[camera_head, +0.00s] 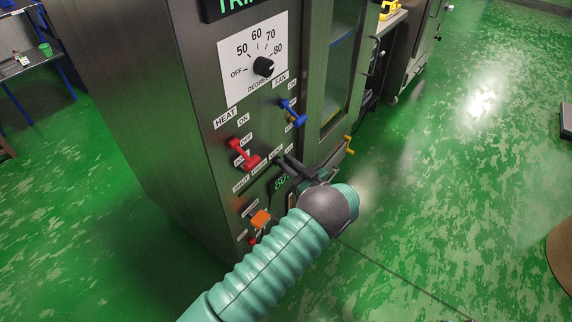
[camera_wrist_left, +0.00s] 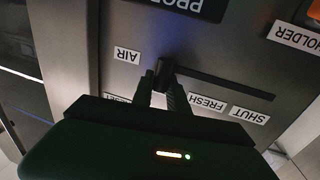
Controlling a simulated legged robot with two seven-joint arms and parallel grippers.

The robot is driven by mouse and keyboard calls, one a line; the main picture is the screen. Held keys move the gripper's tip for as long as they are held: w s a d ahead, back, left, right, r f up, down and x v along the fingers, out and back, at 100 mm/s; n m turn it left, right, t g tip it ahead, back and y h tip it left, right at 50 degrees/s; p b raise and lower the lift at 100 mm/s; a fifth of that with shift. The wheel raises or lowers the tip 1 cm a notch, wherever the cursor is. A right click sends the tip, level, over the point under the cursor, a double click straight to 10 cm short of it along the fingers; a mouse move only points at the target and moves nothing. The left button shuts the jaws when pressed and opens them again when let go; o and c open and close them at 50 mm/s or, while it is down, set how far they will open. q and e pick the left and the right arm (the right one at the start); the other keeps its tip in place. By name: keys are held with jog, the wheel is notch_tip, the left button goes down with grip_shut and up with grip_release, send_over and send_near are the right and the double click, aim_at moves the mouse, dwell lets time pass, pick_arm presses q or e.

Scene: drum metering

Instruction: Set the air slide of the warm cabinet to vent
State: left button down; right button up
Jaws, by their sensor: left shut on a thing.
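The warm cabinet (camera_head: 185,120) stands upright with its control panel facing my left arm. In the left wrist view the air slide's dark knob (camera_wrist_left: 163,68) sits at the left end of the visible black slot (camera_wrist_left: 225,84). The picture is upside down there. The AIR label (camera_wrist_left: 127,55) is left of the knob. The FRESH label (camera_wrist_left: 207,103) and SHUT label (camera_wrist_left: 249,115) lie to the right. Another label (camera_wrist_left: 117,98) is partly hidden by my gripper. My left gripper (camera_head: 284,165) is shut on the knob; its fingers also show in the wrist view (camera_wrist_left: 161,88).
Close by on the panel are a red HEAT switch (camera_head: 242,154), a blue FAN switch (camera_head: 292,113), a temperature dial (camera_head: 263,67) and an orange part (camera_head: 260,218). The cabinet door (camera_head: 337,65) is at the right. Green floor (camera_head: 460,190) lies open further right.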

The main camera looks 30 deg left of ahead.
pick_arm(q)
jog(key=shift+w+r, duration=0.1)
jog(key=shift+w, duration=0.1)
jog(key=c, duration=1.6)
grip_release()
jog(key=o, duration=0.3)
jog(key=shift+w, duration=0.15)
jog(key=shift+s+d, duration=0.2)
jog(key=shift+d, duration=0.2)
jog(key=p+v, duration=0.3)
jog(key=v, duration=1.3)
